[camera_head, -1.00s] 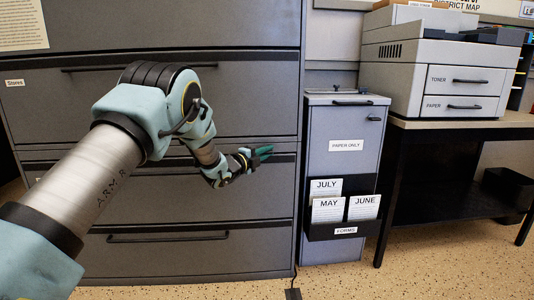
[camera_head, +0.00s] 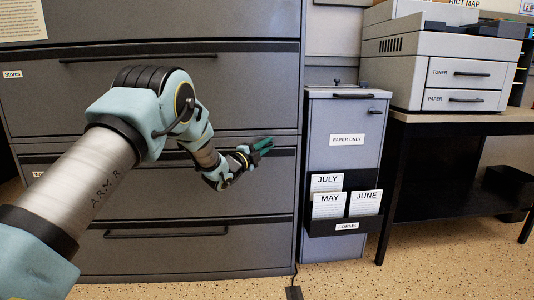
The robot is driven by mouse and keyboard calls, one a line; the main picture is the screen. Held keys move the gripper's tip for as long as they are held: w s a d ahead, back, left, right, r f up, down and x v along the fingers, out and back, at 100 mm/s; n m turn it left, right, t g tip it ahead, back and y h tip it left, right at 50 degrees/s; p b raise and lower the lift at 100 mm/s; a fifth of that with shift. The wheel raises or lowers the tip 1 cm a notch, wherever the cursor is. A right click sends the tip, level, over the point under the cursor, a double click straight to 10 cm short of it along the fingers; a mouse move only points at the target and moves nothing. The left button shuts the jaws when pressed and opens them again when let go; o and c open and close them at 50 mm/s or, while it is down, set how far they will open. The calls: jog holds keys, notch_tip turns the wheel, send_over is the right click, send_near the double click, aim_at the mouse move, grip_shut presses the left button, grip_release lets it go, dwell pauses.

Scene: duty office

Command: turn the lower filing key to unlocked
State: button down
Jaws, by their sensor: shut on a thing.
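The grey filing cabinet (camera_head: 130,181) fills the left and middle of the view, with wide drawers and long dark handles. My arm reaches across it from the lower left. My gripper (camera_head: 263,146) is at the cabinet's right side, near the seam below the "Stores" drawer. Its green fingertips are close together, shut on the lower filing key. The key itself is too small and too covered by the fingers to make out, so its turn angle cannot be read.
A grey "PAPER ONLY" bin (camera_head: 346,115) with a black forms rack (camera_head: 320,226) stands just right of the cabinet. A printer (camera_head: 440,68) sits on a table (camera_head: 450,117) farther right. Speckled floor is clear in front.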

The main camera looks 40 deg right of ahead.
jog(key=n+t+h+b, duration=0.1)
jog(key=b, duration=0.1)
jog(key=f+n+h+b, duration=0.1)
jog(key=n+b, duration=0.1)
jog(key=b, duration=0.1)
jog(key=shift+n+t, duration=0.3)
jog(key=shift+t, duration=0.1)
jog(key=n+t+h+b, duration=0.1)
jog(key=n+t+b, duration=0.1)
jog(key=n, duration=0.1)
jog(key=n+t+b, duration=0.3)
jog(key=shift+r+h, duration=0.1)
jog(key=shift+h, duration=0.3)
jog(key=n+t+y+b, duration=0.1)
jog(key=n+t, duration=0.2)
jog(key=n, duration=0.1)
jog(key=n+t+y+b, duration=0.1)
jog(key=n+t+b, duration=0.1)
jog(key=n+t, duration=0.2)
jog(key=shift+r+n, duration=0.1)
jog(key=shift+n, duration=0.3)
jog(key=shift+r+n+t+y+b, duration=0.1)
jog(key=shift+n+t+y+b, duration=0.4)
jog(key=shift+n+t+y, duration=0.85)
jog(key=shift+r+n+t+y+b, duration=0.1)
jog(key=shift+n+t+y+b, duration=0.75)
jog(key=shift+n, duration=1)
jog(key=shift+n+t+p, duration=0.3)
jog(key=shift+t, duration=0.2)
